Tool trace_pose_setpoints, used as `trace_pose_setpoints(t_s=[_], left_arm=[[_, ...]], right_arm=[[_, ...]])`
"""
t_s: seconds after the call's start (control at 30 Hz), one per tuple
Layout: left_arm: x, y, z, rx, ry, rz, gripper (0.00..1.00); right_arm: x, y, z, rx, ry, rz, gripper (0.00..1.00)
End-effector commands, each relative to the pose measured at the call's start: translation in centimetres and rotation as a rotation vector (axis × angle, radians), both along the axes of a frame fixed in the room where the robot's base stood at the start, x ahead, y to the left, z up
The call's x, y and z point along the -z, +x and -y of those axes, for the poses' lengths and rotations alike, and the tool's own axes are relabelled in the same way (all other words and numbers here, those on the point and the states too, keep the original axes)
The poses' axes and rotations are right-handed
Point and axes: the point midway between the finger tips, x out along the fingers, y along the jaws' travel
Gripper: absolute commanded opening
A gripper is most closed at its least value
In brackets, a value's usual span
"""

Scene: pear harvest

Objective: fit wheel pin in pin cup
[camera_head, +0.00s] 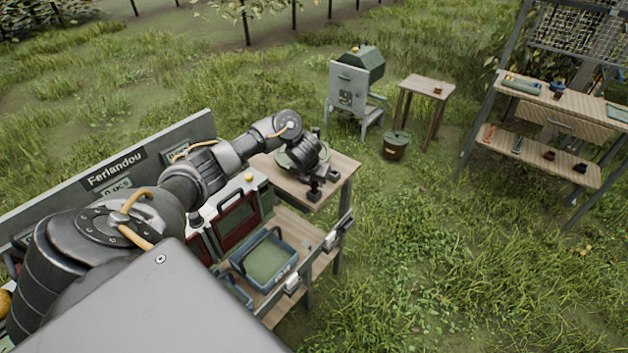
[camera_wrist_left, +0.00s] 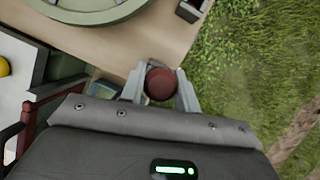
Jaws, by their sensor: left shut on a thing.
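My left gripper (camera_head: 318,186) is over the front part of a wooden table, beside a green round wheel-like disc (camera_head: 288,160). In the left wrist view, the two pale fingers of this gripper (camera_wrist_left: 160,86) are shut on a round red-brown piece, which I take for the wheel pin (camera_wrist_left: 160,83). Its lower part is hidden. The green disc (camera_wrist_left: 95,8) lies ahead on the table. A small dark block with a pale rim (camera_wrist_left: 189,9) stands near the table edge; I cannot tell whether it is the pin cup. My right gripper is not in view.
The wooden table (camera_head: 340,170) ends at grass on the right. A blue crate (camera_head: 264,262) and a red-framed box (camera_head: 238,218) stand nearby. Farther off are a green-topped machine (camera_head: 350,88), a small table (camera_head: 428,86), a bucket (camera_head: 396,146) and a shelf rack (camera_head: 540,155).

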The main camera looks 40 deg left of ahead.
Motion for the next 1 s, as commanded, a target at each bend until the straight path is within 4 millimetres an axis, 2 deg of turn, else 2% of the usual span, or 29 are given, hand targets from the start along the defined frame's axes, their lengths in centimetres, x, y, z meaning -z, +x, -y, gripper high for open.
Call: trace_pose_setpoints(t_s=[1.0], left_arm=[[1.0,0.1,0.0,-0.001,-0.001,0.001,0.07]], right_arm=[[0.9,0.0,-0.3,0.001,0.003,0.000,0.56]])
